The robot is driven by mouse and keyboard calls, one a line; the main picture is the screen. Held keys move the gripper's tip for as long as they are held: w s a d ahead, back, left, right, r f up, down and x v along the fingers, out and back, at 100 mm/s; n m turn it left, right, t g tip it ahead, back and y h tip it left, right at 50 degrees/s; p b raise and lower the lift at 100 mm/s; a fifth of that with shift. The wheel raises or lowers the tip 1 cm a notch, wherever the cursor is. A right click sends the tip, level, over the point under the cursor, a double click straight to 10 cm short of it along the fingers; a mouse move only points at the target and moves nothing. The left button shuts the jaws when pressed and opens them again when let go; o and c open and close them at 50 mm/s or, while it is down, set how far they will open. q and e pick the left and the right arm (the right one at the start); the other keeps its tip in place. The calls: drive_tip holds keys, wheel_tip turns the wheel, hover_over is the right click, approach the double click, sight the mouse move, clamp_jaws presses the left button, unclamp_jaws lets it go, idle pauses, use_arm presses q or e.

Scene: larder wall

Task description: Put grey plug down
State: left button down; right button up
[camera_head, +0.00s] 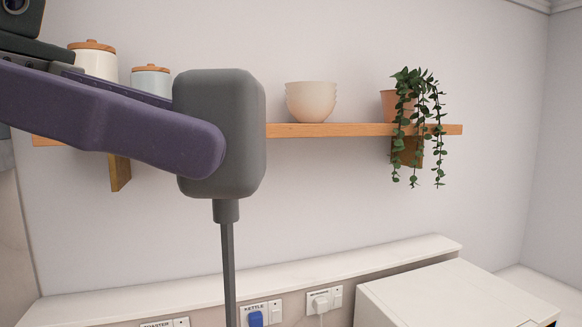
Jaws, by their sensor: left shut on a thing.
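The grey plug (232,130) is a large rounded block close to the camera, left of the picture's middle. Its grey cord (228,270) hangs straight down and leaves the bottom of the picture. My left gripper (198,140) has purple fingers that come in from the left and is shut on the plug, holding it in the air in front of the wall. The far finger is mostly hidden behind the near one and the plug. My right gripper is not in view.
A wooden shelf (345,130) on the wall holds two lidded jars, bowls (310,102) and a trailing plant (417,110). Below, a white ledge (280,277) runs above labelled sockets with a blue plug (255,318) and a white plug (321,304). A white box-shaped unit (455,295) stands lower right.

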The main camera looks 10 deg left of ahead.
use_arm(q)
drive_tip(key=w+d+n+t+y, duration=0.2)
drive_tip(key=w+d+n+t, duration=0.3)
drive_tip(key=d, duration=0.3)
drive_tip(key=shift+w+r+t+y, duration=0.15)
drive_tip(key=shift+r+t+y, duration=0.2)
drive_tip(key=shift+t, duration=0.35)
